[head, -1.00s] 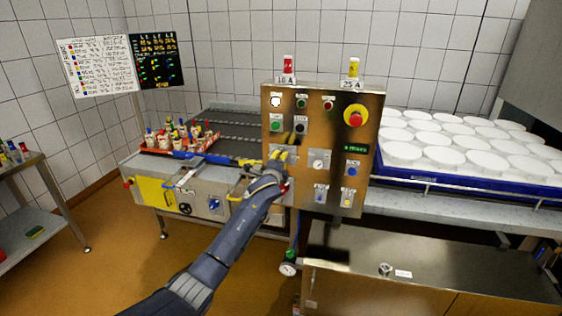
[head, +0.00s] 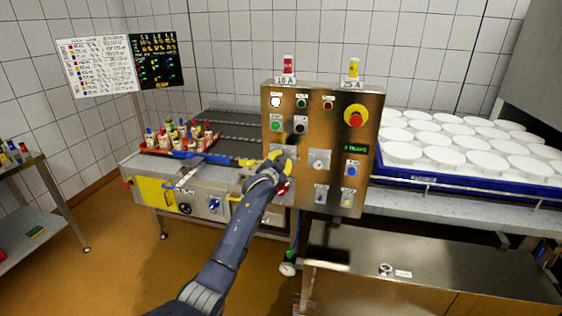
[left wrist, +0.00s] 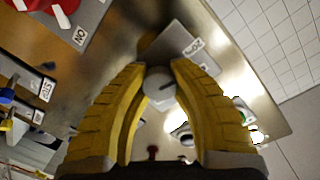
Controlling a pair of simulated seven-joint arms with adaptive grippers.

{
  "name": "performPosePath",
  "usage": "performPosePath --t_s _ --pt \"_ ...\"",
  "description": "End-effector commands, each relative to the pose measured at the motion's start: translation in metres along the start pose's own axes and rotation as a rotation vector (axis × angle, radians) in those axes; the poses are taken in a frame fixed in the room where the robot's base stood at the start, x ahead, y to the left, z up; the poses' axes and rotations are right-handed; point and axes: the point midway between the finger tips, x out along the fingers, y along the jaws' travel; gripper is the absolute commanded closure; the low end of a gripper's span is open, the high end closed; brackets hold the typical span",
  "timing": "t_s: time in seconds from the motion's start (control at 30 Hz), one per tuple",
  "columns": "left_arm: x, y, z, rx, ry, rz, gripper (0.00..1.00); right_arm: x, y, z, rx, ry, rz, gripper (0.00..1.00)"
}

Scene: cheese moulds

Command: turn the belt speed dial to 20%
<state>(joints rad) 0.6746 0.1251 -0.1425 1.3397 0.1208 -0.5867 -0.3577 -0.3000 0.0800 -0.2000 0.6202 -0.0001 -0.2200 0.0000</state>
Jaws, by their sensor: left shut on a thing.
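My left gripper (head: 272,160) is at the front of the steel control panel (head: 345,130), on the panel's left side. In the left wrist view its two yellow fingers (left wrist: 160,75) are closed around a round grey dial (left wrist: 159,88) with a dark pointer line, set beside a pale labelled plate (left wrist: 178,50). The label and scale are too small to read, so the setting cannot be told. In the head view the gripper covers this dial. My right gripper is not in view.
A similar dial (head: 319,160) sits just right of the gripper. A red rotary switch (head: 284,188) is close below. Push buttons and a red emergency stop (head: 356,116) are higher up. A conveyor (head: 225,145) with a crate (head: 180,142) stands left, white moulds (head: 460,145) right.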

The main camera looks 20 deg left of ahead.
Motion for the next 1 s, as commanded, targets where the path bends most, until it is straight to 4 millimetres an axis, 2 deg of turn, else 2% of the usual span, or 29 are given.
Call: performPosePath --t_s 0.4,1.0 --pt "0.0000 0.0014 -0.0037 -0.221 0.022 0.008 1.00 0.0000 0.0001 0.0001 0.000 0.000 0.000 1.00" --pt "0.0001 -0.0005 -0.0048 -0.269 0.028 0.007 1.00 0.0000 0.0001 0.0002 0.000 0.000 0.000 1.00"
